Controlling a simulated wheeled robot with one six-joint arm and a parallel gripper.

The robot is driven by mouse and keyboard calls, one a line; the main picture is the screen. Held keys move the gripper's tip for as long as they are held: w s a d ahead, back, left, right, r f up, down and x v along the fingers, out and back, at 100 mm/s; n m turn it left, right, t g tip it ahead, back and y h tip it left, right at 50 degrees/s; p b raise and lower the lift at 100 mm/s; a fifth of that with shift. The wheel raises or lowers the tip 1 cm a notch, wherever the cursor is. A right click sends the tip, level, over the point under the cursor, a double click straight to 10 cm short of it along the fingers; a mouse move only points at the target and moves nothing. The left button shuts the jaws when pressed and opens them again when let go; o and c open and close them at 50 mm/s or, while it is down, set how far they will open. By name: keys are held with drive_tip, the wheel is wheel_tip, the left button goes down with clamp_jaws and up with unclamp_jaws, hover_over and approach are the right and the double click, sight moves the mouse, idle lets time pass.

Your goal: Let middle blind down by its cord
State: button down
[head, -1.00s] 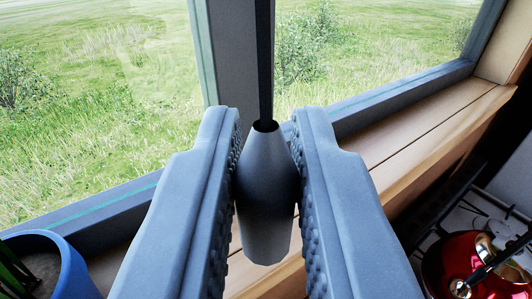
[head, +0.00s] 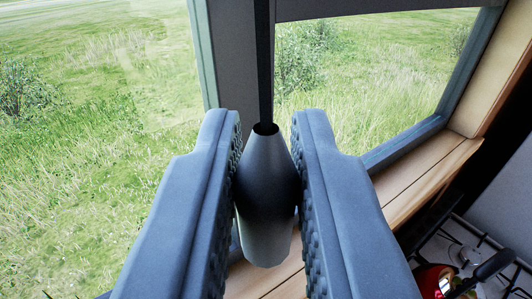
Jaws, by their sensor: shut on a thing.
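My gripper (head: 266,150) is shut on the grey tapered cord pull (head: 266,205), one finger on each side of it. The dark cord (head: 264,60) runs straight up from the top of the pull and out of the picture. A dark grey edge (head: 385,11) crosses the top of the right window pane; it looks like the lower edge of a blind. I cannot tell which blind it belongs to. The rest of it is above the picture.
A wooden sill (head: 425,180) runs below the right window. A grey window post (head: 230,60) stands behind the cord. A stove (head: 455,245) with a red pot (head: 433,278) is at the lower right.

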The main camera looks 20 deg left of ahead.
drive_tip(key=shift+r, duration=0.2)
idle(0.3)
drive_tip(key=c, duration=1.4)
unclamp_jaws()
drive_tip(key=shift+c, duration=0.2)
drive_tip(key=v, duration=1.7)
drive_tip(key=shift+s, duration=0.2)
drive_tip(key=shift+d, duration=0.1)
